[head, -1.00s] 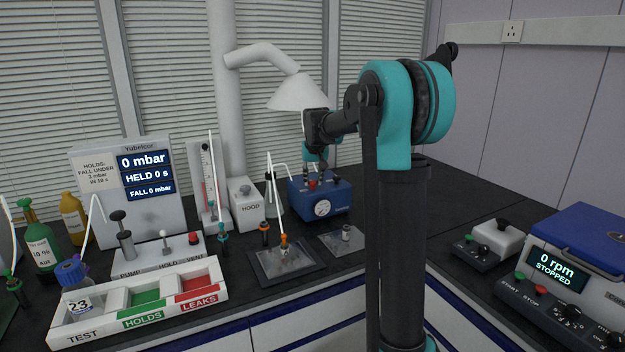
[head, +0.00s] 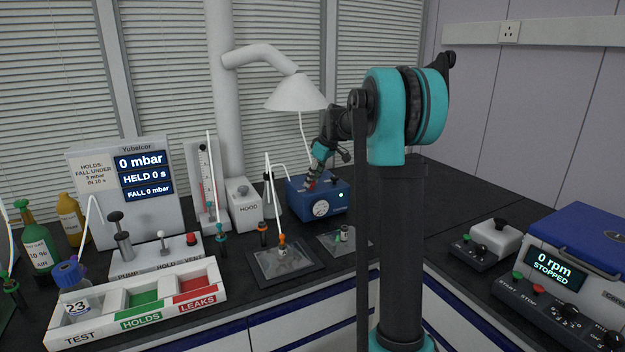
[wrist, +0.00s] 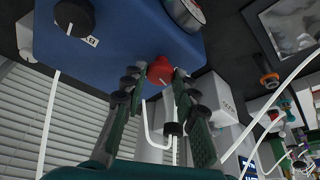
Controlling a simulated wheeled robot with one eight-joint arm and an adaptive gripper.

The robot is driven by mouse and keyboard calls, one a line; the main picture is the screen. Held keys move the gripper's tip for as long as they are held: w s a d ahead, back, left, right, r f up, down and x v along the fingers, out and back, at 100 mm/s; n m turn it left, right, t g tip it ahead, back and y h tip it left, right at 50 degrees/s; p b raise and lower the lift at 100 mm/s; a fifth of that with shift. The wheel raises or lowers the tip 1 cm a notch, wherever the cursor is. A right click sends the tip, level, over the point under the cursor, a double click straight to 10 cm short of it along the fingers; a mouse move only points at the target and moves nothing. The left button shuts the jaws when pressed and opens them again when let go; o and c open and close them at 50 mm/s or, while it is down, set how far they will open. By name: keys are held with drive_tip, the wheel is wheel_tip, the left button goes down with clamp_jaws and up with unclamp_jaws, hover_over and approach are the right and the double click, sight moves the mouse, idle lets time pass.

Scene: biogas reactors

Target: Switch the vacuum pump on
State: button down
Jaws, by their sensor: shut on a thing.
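The vacuum pump is the blue box (head: 334,208) with a round gauge, on the black bench under the white hood cone. A small light (head: 341,195) glows on its front. In the wrist view the pump (wrist: 110,32) appears at the top, with a red knob (wrist: 161,70) on it. My gripper (head: 311,184) reaches down to the pump's top. In the wrist view its two fingers (wrist: 157,82) stand on either side of the red knob and are closed on it. The knob is mostly hidden in the head view.
A white HOOD box (head: 243,205) stands left of the pump. A dark tray (head: 262,277) with a small orange-topped item and a small pad (head: 330,240) lie in front. A test rack (head: 75,338) is at front left. The rotating machine (head: 557,268) is at right.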

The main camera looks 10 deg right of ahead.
drive_tip(key=shift+n, duration=0.6)
drive_tip(key=c, duration=1.2)
unclamp_jaws()
drive_tip(key=shift+o, duration=0.2)
drive_tip(key=v, duration=1.2)
drive_tip(key=shift+w+d, duration=0.15)
drive_tip(key=shift+w, duration=0.15)
drive_tip(key=s+f+m+h, duration=0.1)
drive_tip(key=s+f+m, duration=0.4)
drive_tip(key=s+f, duration=1)
drive_tip(key=s+f+m+t+h, duration=0.1)
drive_tip(key=s+f+m, duration=0.4)
drive_tip(key=s+f, duration=1)
drive_tip(key=s+h, duration=0.1)
drive_tip(key=s, duration=0.7)
drive_tip(key=shift+s+f+m, duration=0.15)
drive_tip(key=shift+s+m, duration=0.05)
drive_tip(key=shift+m, duration=0.2)
